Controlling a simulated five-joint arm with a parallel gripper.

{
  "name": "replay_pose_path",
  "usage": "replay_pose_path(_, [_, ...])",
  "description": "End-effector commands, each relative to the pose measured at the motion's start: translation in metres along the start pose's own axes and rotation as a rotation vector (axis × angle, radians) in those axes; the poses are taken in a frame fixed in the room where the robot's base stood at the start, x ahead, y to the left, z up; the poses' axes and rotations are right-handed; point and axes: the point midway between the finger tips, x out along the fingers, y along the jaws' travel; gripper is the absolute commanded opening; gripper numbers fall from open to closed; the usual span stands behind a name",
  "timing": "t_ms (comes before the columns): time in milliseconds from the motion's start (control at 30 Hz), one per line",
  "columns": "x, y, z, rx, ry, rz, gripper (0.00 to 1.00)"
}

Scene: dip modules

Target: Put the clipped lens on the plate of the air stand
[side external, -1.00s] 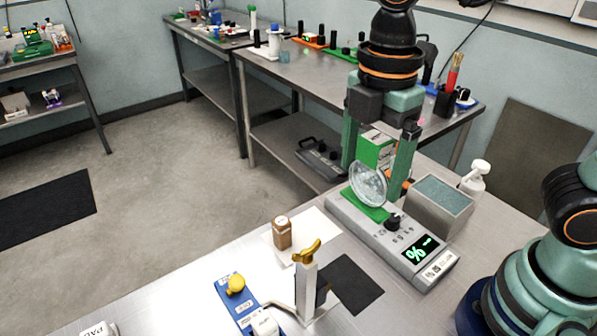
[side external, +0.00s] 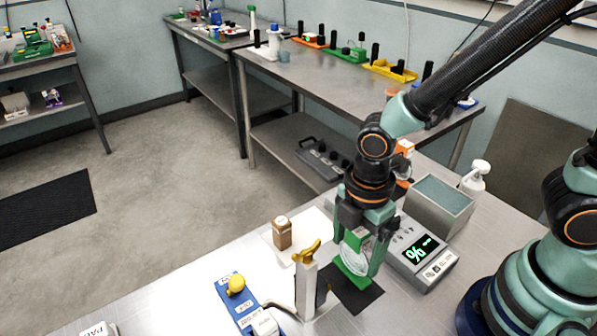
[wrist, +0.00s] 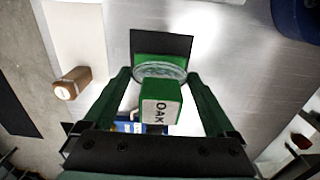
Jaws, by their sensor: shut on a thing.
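The clipped lens (side external: 355,257) is a clear round disc with green clip parts. My gripper (side external: 359,248) is shut on it and holds it over the dark square (side external: 352,292) on the table. In the wrist view, the green clip block (wrist: 160,104) with an "OAK" label sits between my fingers, with the glass disc beyond it against the dark square (wrist: 178,43). An upright grey post (side external: 306,285) with a yellow top stands just left of the lens. I cannot tell which item is the air stand's plate. The lens's height above the square is unclear.
A grey meter (side external: 428,250) with a green "%" display lies right of my gripper, with a grey tray (side external: 440,207) behind it. A brown bottle (side external: 282,234) stands on a white sheet at left. A blue base (side external: 236,299) with a yellow knob lies front left.

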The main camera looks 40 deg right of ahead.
Motion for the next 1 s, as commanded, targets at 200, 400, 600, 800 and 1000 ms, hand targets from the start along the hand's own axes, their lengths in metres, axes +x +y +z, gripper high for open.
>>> replay_pose_path(200, [0.026, -0.001, 0.001, 0.000, -0.003, -0.005, 0.35])
replay_pose_path(400, [0.034, -0.001, 0.000, 0.000, -0.001, -0.001, 0.35])
replay_pose_path(600, [0.034, -0.001, 0.000, 0.000, -0.001, -0.001, 0.35])
replay_pose_path(800, [0.037, 0.000, 0.000, 0.000, -0.001, -0.001, 1.00])
replay_pose_path(1000, [0.036, 0.000, 0.000, 0.000, -0.001, -0.001, 1.00])
